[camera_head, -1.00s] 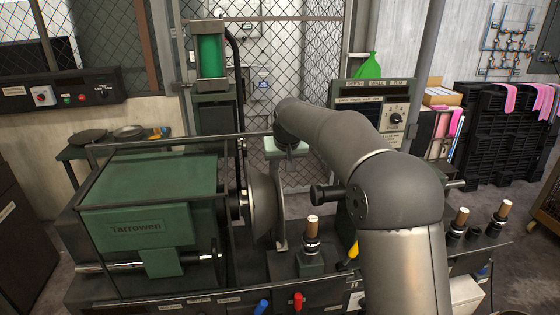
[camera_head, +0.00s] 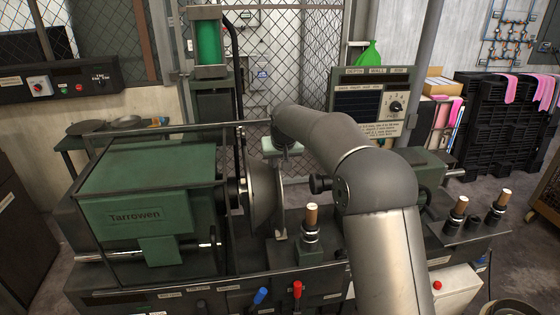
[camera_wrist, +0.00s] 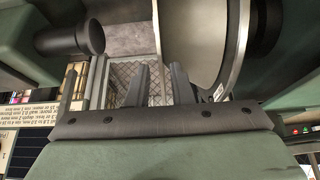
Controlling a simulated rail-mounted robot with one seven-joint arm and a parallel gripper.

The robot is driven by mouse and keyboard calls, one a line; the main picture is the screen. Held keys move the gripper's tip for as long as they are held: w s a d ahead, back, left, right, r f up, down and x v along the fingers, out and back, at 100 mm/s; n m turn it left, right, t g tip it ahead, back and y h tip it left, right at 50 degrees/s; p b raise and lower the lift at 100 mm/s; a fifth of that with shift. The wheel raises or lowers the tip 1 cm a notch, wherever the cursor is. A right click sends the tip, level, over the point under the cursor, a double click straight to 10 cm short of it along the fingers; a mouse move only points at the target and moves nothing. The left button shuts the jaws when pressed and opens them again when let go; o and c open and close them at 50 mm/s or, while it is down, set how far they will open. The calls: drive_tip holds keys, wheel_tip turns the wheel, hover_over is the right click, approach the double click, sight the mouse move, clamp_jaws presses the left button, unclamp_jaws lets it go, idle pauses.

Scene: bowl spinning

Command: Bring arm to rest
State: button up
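My arm (camera_head: 370,180) reaches over the machine bed from the front right and bends left towards the back. Its pale green gripper housing (camera_head: 283,146) shows at the far end, close to the right of the grey metal disc (camera_head: 262,195); the fingers cannot be made out there. In the wrist view my gripper (camera_wrist: 159,66) has two dark fingers standing a little apart, with nothing between them. The disc's curved rim (camera_wrist: 237,60) is just right of the fingers. A dark round knob (camera_wrist: 88,38) is at upper left.
The green Tarrowen housing (camera_head: 150,205) stands left of the disc. A wooden-topped post (camera_head: 311,215) rises in front of my gripper. A control panel (camera_head: 372,103) stands behind my arm. More wooden-topped posts (camera_head: 460,205) are at right. Coloured levers (camera_head: 297,288) line the front edge.

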drive_tip(key=shift+x, duration=1.7)
idle(0.7)
clamp_jaws()
drive_tip(key=shift+r, duration=0.55)
idle(1.6)
drive_tip(key=shift+r+p, duration=0.95)
drive_tip(key=shift+r, duration=0.2)
drive_tip(key=shift+r+p, duration=1.7)
drive_tip(key=shift+r, duration=0.7)
